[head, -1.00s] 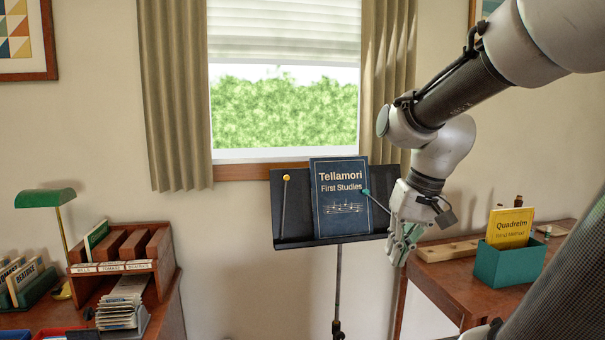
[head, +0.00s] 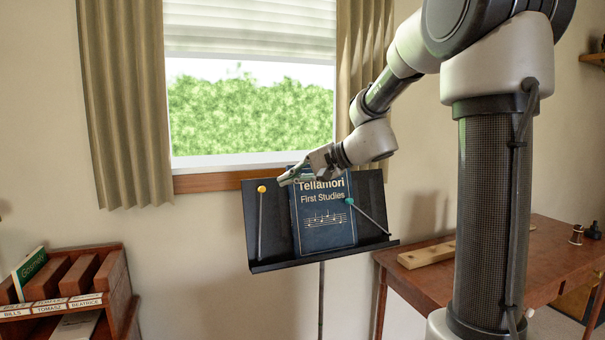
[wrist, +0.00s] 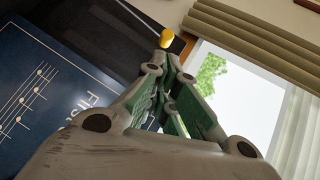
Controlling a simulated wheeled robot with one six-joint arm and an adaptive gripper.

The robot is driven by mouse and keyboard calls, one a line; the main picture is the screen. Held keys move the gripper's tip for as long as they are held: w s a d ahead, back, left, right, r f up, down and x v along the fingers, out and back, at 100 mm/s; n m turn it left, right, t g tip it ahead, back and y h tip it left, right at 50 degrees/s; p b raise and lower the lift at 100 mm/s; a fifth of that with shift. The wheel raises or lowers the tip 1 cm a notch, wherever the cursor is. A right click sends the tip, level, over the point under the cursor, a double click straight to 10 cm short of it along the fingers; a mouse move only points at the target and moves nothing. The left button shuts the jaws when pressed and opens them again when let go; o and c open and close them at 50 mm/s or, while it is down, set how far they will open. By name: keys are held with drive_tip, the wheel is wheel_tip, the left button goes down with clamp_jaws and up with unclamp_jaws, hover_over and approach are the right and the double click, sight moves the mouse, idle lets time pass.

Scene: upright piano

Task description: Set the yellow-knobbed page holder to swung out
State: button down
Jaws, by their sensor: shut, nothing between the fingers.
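The yellow-knobbed page holder (head: 261,225) is a thin rod standing nearly upright at the left of the black music stand (head: 375,192), left of the book. Its yellow knob (head: 262,189) is at the top and also shows in the wrist view (wrist: 166,38), just beyond my fingertips. My gripper (head: 285,181) is shut and empty, reaching in from the right across the book's top, with its tips close to the right of the knob. I cannot tell whether they touch it. The dark blue book (head: 325,225), "Tellamori First Studies", stands on the stand, its top partly hidden by my gripper.
A teal-knobbed holder (head: 350,202) slants from the book's right edge down to the stand's right side. A wooden desk (head: 540,250) stands at the right. A wooden sorter (head: 118,285) is at the left. A window (head: 250,110) is behind the stand.

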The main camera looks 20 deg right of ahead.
drive_tip(key=x, duration=0.3)
drive_tip(key=shift+w+a+f, duration=0.2)
drive_tip(key=shift+a, duration=0.05)
drive_tip(key=a, duration=0.1)
drive_tip(key=a+r, duration=0.1)
drive_tip(key=a, duration=0.1)
drive_tip(key=shift+w, duration=0.1)
drive_tip(key=shift+d+f, duration=0.1)
idle(0.4)
